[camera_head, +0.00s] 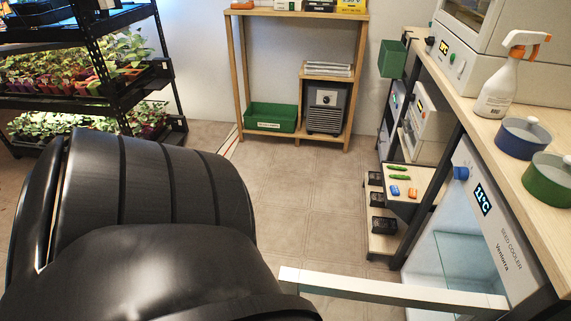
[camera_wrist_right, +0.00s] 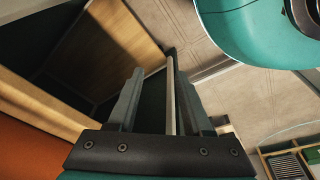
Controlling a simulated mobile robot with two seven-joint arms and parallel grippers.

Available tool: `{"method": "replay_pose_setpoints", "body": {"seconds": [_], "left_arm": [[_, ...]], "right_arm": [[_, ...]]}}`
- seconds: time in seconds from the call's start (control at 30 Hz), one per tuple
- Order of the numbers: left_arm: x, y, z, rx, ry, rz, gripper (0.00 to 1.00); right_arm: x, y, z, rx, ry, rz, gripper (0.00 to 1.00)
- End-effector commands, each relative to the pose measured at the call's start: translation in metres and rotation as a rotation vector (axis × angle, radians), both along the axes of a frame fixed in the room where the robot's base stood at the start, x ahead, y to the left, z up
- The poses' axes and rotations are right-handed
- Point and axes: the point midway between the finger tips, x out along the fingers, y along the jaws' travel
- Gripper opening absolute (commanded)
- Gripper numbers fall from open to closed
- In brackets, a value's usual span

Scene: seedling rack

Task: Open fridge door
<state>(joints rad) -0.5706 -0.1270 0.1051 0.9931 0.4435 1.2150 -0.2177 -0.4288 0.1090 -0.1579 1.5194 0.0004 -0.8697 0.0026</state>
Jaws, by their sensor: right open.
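The small fridge, labelled SEED COOLER (camera_head: 490,225), stands under the bench at the right of the head view. A glass-like pane and pale interior (camera_head: 468,265) show below its lit display. A long white bar (camera_head: 390,290), which looks like the top edge of its door standing out from the front, runs left toward my black arm. My right gripper (camera_wrist_right: 158,85) is open in the wrist view. A thin pale strip (camera_wrist_right: 171,95), perhaps the door's edge or handle, runs between its fingers; I cannot tell if they touch it. My left gripper is not in view.
A wooden bench (camera_head: 548,125) with a spray bottle (camera_head: 497,92) and blue and green pots stands above the fridge. A black seedling rack (camera_head: 165,75) is at left, a wooden shelf (camera_head: 241,75) at back. The tiled floor (camera_head: 300,195) between is clear.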

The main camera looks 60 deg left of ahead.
Motion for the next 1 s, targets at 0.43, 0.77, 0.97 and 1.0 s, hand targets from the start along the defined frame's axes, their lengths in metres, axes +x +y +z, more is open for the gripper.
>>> {"method": "replay_pose_setpoints", "body": {"seconds": [0.43,0.77,0.97,1.0], "left_arm": [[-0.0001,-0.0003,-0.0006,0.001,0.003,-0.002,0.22],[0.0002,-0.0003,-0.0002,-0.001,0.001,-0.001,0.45],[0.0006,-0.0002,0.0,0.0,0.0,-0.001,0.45],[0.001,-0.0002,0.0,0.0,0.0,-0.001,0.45]], "right_arm": [[0.0007,0.0006,-0.0003,0.0,0.001,0.002,0.5],[0.0026,0.001,0.0015,0.001,-0.003,0.002,0.5],[0.0036,0.0011,0.0022,0.001,-0.006,0.001,0.5],[0.0038,0.0012,0.0024,0.001,-0.006,0.001,0.5]]}}
